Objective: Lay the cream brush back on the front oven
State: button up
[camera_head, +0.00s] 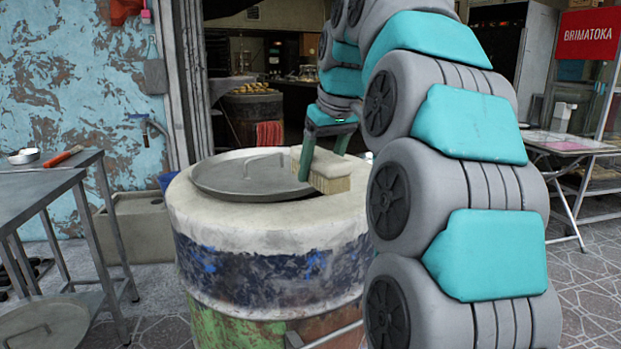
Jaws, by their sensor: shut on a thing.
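The cream brush (330,182) is a pale block with bristles, at the right side of the front oven's top. My gripper (322,170) reaches down from above with its green fingers, shut on the brush. The front oven (262,230) is a barrel with a whitish top rim, a dark blue band and a green lower part. A round grey metal lid (235,178) with a handle lies on its top. The brush is at the lid's right edge, low over the rim; I cannot tell whether it touches. My arm hides the oven's right side.
A metal table (45,180) at the left holds a small pan (24,156) and a red-handled tool (63,156). A second barrel oven (252,108) with bread stands behind in the doorway. A white folding table (570,145) is at the right.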

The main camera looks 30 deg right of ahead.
aim_at(310, 181)
jog(key=shift+w+a+f, duration=0.1)
jog(key=shift+w+a, duration=0.1)
jog(key=shift+w, duration=0.45)
jog(key=shift+w+a, duration=0.15)
jog(key=shift+w, duration=0.45)
jog(key=shift+f, duration=1.75)
jog(key=shift+f, duration=0.6)
jog(key=o, duration=1.4)
jog(key=shift+o, duration=0.2)
